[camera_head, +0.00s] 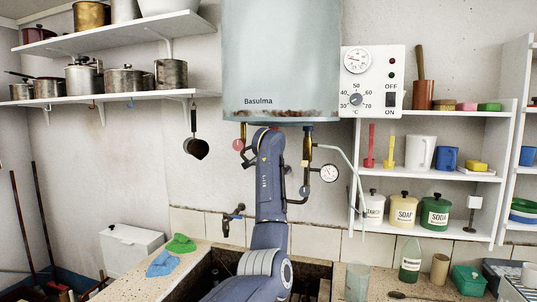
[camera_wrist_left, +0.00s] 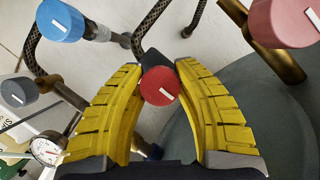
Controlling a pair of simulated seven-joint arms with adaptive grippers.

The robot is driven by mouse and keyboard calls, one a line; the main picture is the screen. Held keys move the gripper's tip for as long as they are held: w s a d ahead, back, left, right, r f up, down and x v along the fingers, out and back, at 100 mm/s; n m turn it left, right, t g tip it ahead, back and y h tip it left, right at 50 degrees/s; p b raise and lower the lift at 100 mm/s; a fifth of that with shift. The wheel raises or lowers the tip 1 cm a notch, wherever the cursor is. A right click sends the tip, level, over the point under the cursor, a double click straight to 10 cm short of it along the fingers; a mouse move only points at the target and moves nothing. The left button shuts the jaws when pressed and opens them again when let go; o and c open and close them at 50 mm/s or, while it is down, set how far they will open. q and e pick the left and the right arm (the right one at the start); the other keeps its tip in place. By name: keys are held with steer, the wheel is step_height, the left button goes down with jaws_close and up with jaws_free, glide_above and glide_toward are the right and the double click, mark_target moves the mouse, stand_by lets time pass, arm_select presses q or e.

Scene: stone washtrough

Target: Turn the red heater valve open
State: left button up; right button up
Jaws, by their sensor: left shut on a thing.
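The red heater valve (camera_wrist_left: 161,87) is a round red knob with a white mark, in the middle of the left wrist view. My left gripper (camera_wrist_left: 160,67) has its yellow ribbed fingers on both sides of this knob and is shut on it. The white mark points obliquely toward the lower right of that view. In the head view my blue arm reaches up under the water heater (camera_head: 280,60) and hides the red knob and the gripper fingers. My right gripper is in neither view.
In the wrist view a pink knob (camera_wrist_left: 286,22), a blue knob (camera_wrist_left: 60,20) and a grey knob (camera_wrist_left: 18,92) surround the fingers, with pipes between. A pressure gauge (camera_head: 330,173) hangs right of my arm. A wall tap (camera_head: 232,214) and the stone trough (camera_head: 207,262) lie below.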

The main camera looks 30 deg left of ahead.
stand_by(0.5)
arm_select(q)
steer(key=o, duration=1.2)
steer(key=shift+o, duration=0.2)
steer(key=v, duration=1.2)
steer(key=shift+a, duration=0.1)
